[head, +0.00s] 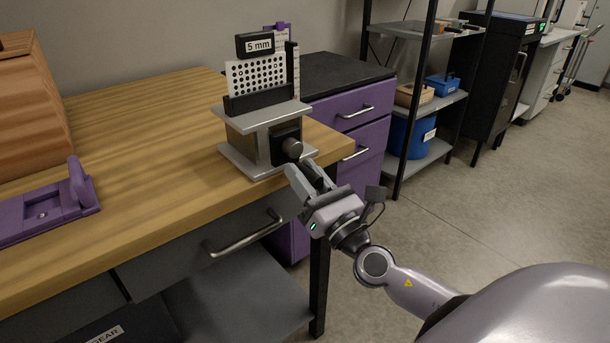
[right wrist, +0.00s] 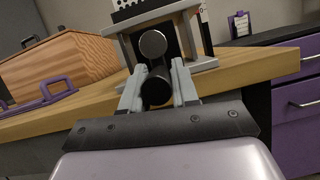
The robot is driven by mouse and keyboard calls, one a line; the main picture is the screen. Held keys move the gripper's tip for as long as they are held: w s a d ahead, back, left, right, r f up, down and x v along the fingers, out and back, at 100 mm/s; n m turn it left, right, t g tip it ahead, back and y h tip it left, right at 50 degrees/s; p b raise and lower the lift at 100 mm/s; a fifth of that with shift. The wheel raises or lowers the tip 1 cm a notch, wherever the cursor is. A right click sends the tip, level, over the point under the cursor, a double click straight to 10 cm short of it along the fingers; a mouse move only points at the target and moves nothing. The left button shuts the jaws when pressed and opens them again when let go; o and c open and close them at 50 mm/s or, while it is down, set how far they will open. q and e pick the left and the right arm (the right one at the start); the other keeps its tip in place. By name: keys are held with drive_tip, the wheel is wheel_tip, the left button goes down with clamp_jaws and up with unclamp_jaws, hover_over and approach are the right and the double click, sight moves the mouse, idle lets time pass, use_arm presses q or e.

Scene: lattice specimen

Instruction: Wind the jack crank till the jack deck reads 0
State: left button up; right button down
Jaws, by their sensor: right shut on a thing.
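The jack (head: 250,142) stands near the corner of the wooden table, with a flat grey deck (head: 262,114) and a grey base plate. On the deck, a white plate with dark dots (head: 254,76) stands upright in a black holder. A black sign (head: 259,46) above it reads "5 mm". The jack crank (head: 291,148) is on the jack's front right face. In the right wrist view its round grey hub (right wrist: 153,43) shows above the dark crank handle (right wrist: 156,88). My right gripper (head: 306,174) is shut on that handle, with a finger on each side. My left gripper is out of view.
A purple bracket (head: 48,211) and a wooden box (head: 30,105) sit on the table (head: 150,130) at left. A purple drawer cabinet (head: 362,142) stands behind the jack. Shelves (head: 420,100) stand farther right, with clear floor in front.

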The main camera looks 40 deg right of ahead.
drive_tip(key=shift+r, duration=0.2)
drive_tip(key=c, duration=0.9)
unclamp_jaws()
drive_tip(key=shift+c, duration=0.2)
drive_tip(key=shift+f, duration=0.1)
drive_tip(key=shift+s+f, duration=0.3)
drive_tip(key=shift+s, duration=0.15)
drive_tip(key=shift+b+v, duration=1.3)
drive_tip(key=shift+v, duration=1.7)
drive_tip(key=shift+r, duration=0.15)
